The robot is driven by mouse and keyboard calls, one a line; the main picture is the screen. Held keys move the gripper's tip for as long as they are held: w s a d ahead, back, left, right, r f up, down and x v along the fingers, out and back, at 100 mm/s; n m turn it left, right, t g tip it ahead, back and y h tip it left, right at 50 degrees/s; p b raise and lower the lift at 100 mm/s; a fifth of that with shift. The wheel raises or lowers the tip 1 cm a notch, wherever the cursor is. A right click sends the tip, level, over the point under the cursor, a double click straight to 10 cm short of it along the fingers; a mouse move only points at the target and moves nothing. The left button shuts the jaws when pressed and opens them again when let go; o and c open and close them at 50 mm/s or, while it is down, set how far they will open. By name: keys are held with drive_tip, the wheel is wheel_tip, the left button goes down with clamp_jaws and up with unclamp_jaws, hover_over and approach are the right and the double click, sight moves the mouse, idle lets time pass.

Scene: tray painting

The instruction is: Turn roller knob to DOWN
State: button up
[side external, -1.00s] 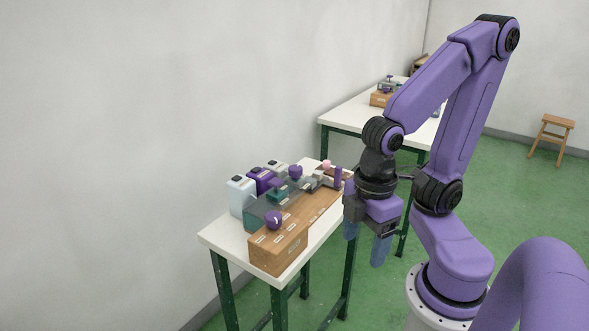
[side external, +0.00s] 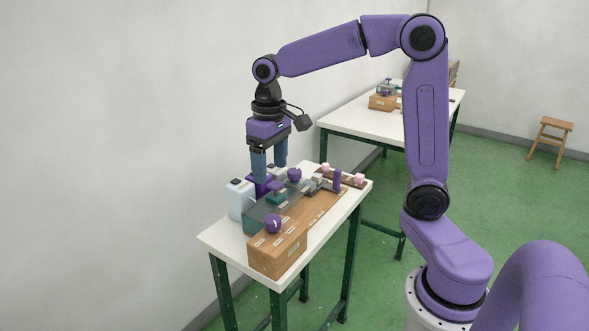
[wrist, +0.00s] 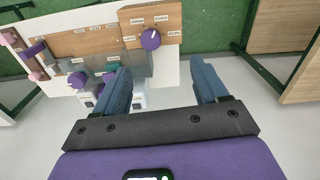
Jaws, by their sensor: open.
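A round purple knob (side external: 273,223) with a pale pointer line sits on the near end of the wooden control box (side external: 285,252). In the wrist view this knob (wrist: 151,39) is ringed by small labels too small to read. A second purple knob (side external: 294,174) stands farther back on the panel, and it also shows in the wrist view (wrist: 78,79). I cannot tell from the labels which one is the roller knob. My gripper (side external: 269,172) is open and empty, pointing down above the bottles behind the box. Its blue fingers (wrist: 160,82) are wide apart, touching no knob.
The white table (side external: 222,240) is narrow. A second table (side external: 350,118) stands behind.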

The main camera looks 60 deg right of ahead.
drive_tip(key=w+d+r+m, duration=0.2)
drive_tip(key=w+d+m, duration=0.5)
drive_tip(key=d, duration=0.5)
drive_tip(key=m, duration=0.3)
hover_over(295, 171)
wheel_tip(295, 171, down, 17)
drive_tip(key=shift+w+f, duration=0.1)
drive_tip(key=shift+f, duration=0.1)
drive_tip(key=c, duration=1.1)
